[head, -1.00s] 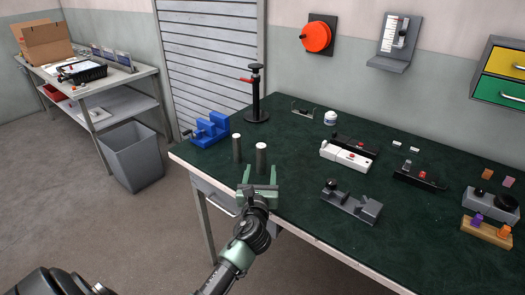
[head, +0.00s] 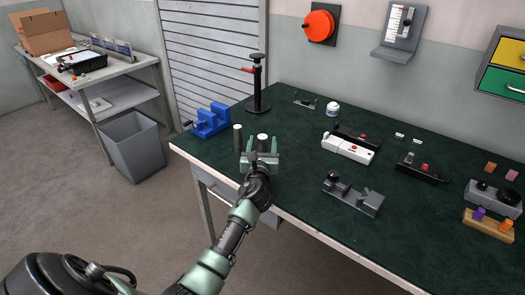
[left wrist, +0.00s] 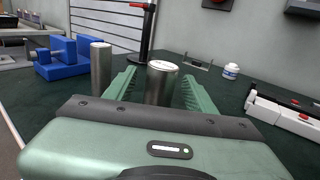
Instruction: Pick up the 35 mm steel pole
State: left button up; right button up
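Two upright steel poles stand on the green bench top near its left end. The right pole (head: 262,138) looks thicker than the left pole (head: 237,138); no size marking is readable. My left gripper (head: 261,158) is open, with its green fingers on either side of the right pole. In the left wrist view, the right pole (left wrist: 161,85) stands between the fingers with gaps showing at both sides. The left pole (left wrist: 101,70) is outside the fingers, to the left. The gripper hides the right pole's lower part in the head view. My right gripper is not in view.
A blue vise-like block (head: 211,121) is left of the poles, and a black post stand (head: 258,88) with a red handle is behind them. White and grey fixtures (head: 347,148) lie to the right. The bench's front edge (head: 300,224) runs below the arm.

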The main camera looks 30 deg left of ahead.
pick_arm(q)
jog(key=c, duration=1)
grip_shut()
